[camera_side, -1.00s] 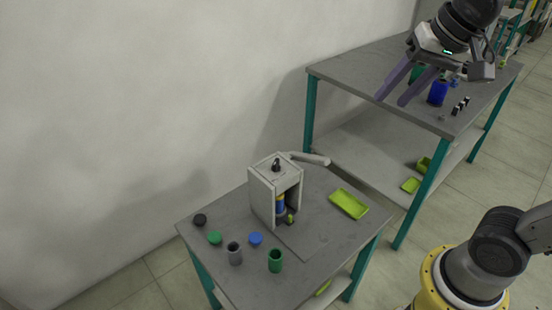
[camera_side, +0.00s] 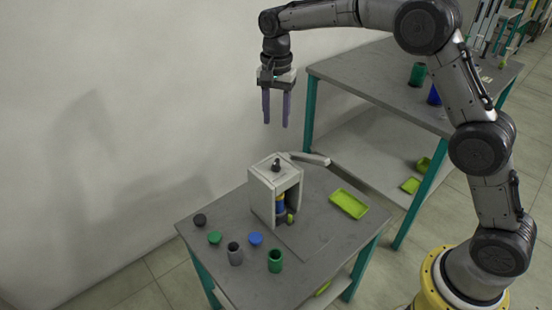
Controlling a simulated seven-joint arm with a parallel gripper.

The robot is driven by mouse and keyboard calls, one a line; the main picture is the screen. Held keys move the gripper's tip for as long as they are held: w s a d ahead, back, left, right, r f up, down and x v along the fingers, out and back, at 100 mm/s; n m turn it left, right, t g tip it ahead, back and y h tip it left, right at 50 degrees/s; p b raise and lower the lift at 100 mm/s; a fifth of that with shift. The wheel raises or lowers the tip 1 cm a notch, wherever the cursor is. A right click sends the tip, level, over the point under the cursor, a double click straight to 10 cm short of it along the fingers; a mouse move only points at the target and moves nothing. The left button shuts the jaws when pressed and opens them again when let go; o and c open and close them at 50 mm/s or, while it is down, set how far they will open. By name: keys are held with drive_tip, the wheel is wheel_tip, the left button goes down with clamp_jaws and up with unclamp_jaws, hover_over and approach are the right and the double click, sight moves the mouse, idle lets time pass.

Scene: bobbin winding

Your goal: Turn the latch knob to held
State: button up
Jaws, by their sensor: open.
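The winding machine (camera_side: 262,198) is a pale box with an open front, standing on the near table. A small dark knob (camera_side: 276,166) sits on its top. A small yellow-green knob (camera_side: 290,219) shows low at its open front. I cannot tell which of these is the latch knob or how it is turned. A blue and yellow bobbin-like part (camera_side: 280,204) is inside the box. My gripper (camera_side: 276,123) points straight down above the box, fingers apart and empty, clear of the dark knob.
A pale lever (camera_side: 310,158) sticks out right behind the box. On the near table are a green tray (camera_side: 348,204), a grey cup (camera_side: 235,254), a green cup (camera_side: 275,260) and several coloured discs (camera_side: 255,239). A taller table (camera_side: 370,68) stands behind right.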

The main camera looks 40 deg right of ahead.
sight(276, 161)
wheel_tip(276, 161, down, 14)
idle(0.6)
clamp_jaws()
